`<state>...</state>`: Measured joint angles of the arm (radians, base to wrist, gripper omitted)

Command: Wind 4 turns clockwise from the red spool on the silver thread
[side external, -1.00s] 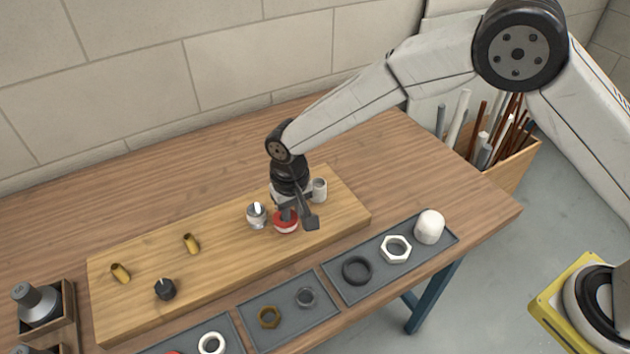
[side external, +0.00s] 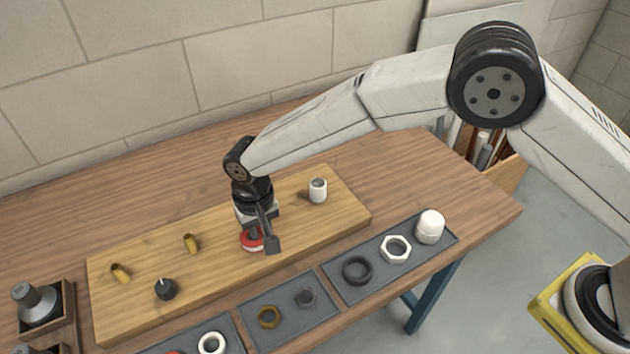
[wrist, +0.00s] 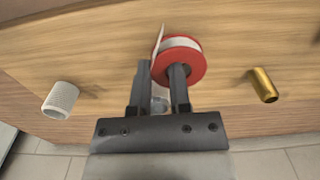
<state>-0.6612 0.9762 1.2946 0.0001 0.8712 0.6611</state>
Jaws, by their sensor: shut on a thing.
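The red spool (side external: 251,241) with white tape is at my gripper (side external: 262,237) above the wooden board, left of the white threaded fitting. In the wrist view the spool (wrist: 196,65) sits at the fingertips of my gripper (wrist: 161,70), which is shut on it. A white strip of tape (wrist: 157,40) stands out beside the spool. The silver thread (wrist: 160,104) shows only partly between the fingers in the wrist view. In the side view it is hidden behind my gripper and the spool. I cannot tell whether tape touches it.
The white threaded fitting (side external: 318,190) stands on the board (side external: 220,275) to the right. Two brass fittings (side external: 191,243) (side external: 120,273) and a black part (side external: 165,289) stand to the left. Grey trays (side external: 292,338) with nuts and rings lie in front.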

